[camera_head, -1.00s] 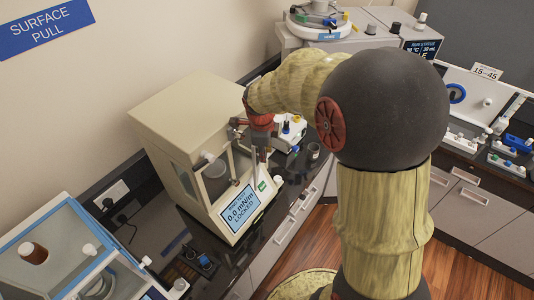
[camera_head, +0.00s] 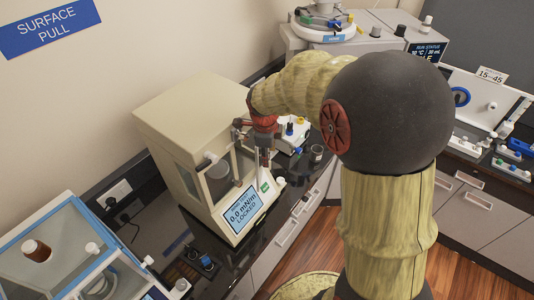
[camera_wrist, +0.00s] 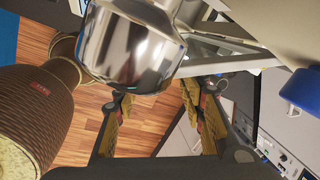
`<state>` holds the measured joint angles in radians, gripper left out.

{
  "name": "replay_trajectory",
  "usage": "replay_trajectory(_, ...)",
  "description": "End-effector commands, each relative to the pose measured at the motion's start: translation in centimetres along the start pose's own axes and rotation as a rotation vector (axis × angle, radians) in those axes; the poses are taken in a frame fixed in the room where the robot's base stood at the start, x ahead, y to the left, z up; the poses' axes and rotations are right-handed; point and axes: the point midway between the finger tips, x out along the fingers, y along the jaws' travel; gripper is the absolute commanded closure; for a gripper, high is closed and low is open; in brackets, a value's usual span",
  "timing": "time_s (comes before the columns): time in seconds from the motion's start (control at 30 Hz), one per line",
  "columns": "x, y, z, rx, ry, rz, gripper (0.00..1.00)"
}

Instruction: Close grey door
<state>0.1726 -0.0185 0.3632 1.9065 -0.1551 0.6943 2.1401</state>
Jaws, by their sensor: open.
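The beige instrument (camera_head: 185,110) stands on the black counter, its display (camera_head: 243,208) reading 0.0 mN/m LOCKED. A grey-framed door or opening (camera_head: 217,178) shows at its front, partly hidden by my arm; I cannot tell how far the door stands open. My gripper (camera_head: 264,156) is close to the right front of the instrument, pointing down. In the wrist view my gripper (camera_wrist: 162,118) is open, its yellow-padded fingers apart with nothing between them. Grey bars (camera_wrist: 220,50) of a frame lie just beyond the fingers; contact cannot be told.
A blue-framed glass box (camera_head: 75,255) stands at the lower left, and a small black device (camera_head: 200,260) lies on the counter. A small white device (camera_head: 294,132) with coloured knobs is behind my gripper. Grey cabinets (camera_head: 478,205) line the right. Wooden floor is clear.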

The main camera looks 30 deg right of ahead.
Motion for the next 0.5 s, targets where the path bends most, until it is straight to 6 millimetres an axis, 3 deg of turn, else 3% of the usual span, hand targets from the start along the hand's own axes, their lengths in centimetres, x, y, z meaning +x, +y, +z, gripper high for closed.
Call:
replay_trajectory(0.17, -1.2, -0.1, 0.1, 0.0, -0.002, -0.003, 0.6)
replay_trajectory(0.5, -7.8, -0.1, 0.1, 0.0, -0.002, -0.003, 0.6)
